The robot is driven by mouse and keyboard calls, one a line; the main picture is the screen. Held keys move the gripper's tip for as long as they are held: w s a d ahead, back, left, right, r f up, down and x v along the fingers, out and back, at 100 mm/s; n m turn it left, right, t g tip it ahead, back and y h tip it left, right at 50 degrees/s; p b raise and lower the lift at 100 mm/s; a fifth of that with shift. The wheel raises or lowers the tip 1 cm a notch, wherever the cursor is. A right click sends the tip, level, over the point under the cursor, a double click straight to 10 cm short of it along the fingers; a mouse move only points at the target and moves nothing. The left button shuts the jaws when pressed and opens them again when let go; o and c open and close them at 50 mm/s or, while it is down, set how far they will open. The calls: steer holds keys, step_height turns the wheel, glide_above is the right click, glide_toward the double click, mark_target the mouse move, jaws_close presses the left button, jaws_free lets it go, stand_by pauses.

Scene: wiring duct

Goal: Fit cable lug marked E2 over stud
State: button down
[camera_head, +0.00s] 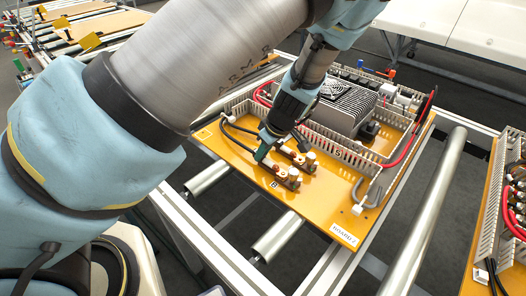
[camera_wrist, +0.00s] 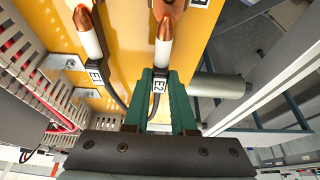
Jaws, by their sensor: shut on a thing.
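The cable lug marked E2 (camera_wrist: 164,27) has a copper end, a white sleeve and a black cable with an E2 tag (camera_wrist: 157,87). My gripper (camera_wrist: 162,75) is shut on this cable at the tag, its green fingers on either side, and the lug points away from it. In the head view my gripper (camera_head: 262,153) is low over the orange panel, beside the terminal blocks (camera_head: 286,176). In the wrist view the copper end reaches the top edge, near a copper-coloured part; I cannot tell whether it touches a stud.
A second lug, tagged E1 (camera_wrist: 95,75), lies to the left in the wrist view. The orange panel (camera_head: 325,205) carries slotted grey wiring duct (camera_head: 345,150), a finned metal box (camera_head: 345,106) and red cables. Rollers and a metal frame surround it.

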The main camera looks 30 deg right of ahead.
steer(key=shift+f, duration=0.15)
steer(key=c, duration=0.7)
jaws_free()
steer(key=shift+o, duration=0.2)
steer(key=b+v, duration=0.1)
steer(key=v, duration=0.9)
steer(key=shift+s+r, duration=0.2)
steer(key=shift+r, duration=0.15)
step_height(320, 180, up, 6)
steer(key=p, duration=0.7)
glide_above(274, 164)
steer(key=shift+b, duration=0.3)
